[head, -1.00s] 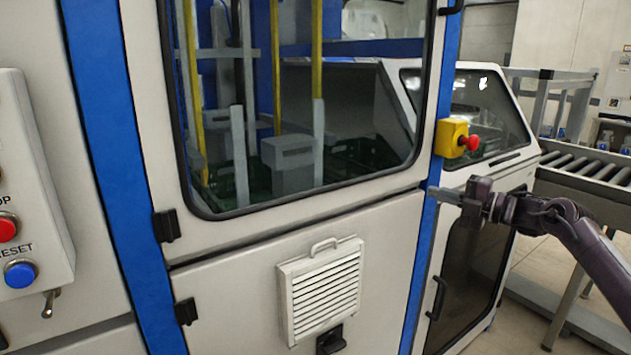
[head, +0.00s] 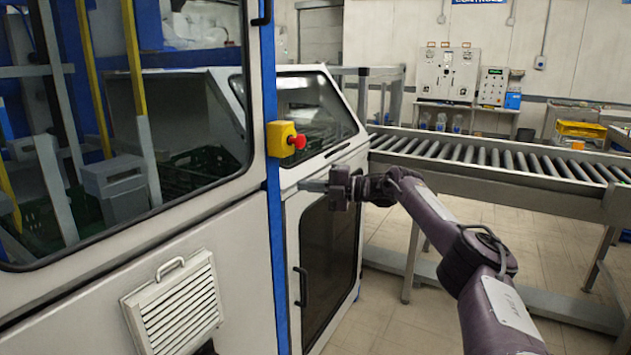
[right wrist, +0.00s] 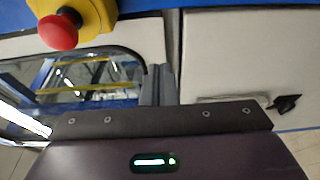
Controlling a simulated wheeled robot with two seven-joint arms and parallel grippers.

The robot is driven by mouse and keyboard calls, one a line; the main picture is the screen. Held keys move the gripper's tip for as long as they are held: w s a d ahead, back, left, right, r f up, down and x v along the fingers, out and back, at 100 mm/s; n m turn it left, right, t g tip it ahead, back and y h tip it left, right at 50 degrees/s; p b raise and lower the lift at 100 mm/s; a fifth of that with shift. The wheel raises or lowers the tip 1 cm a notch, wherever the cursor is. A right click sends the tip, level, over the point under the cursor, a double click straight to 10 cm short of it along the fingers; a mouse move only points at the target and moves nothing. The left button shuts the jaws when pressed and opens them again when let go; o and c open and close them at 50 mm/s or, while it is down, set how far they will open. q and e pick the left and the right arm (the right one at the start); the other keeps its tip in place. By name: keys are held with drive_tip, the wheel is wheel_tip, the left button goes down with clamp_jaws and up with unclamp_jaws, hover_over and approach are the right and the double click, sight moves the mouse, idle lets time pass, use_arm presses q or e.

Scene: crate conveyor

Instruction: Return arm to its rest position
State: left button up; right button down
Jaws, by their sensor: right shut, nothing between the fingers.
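My right gripper (head: 312,185) is shut and empty, in the middle of the head view. Its arm reaches in from the lower right. Its fingertips point left at the blue edge post of the machine, below the yellow box with the red emergency button (head: 286,139). I cannot tell whether the tips touch the machine. In the right wrist view the closed fingers (right wrist: 158,85) stand in front of the white machine panel, with the red button (right wrist: 60,30) at the upper left. My left gripper is not in view.
The machine (head: 250,240) with its windows fills the left side. A roller conveyor (head: 490,155) runs across the right behind my arm. Control boxes (head: 447,72) and a yellow crate (head: 582,130) stand at the back. Open floor (head: 370,315) shows below my arm.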

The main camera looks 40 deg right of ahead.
drive_tip(key=shift+d, duration=1.3)
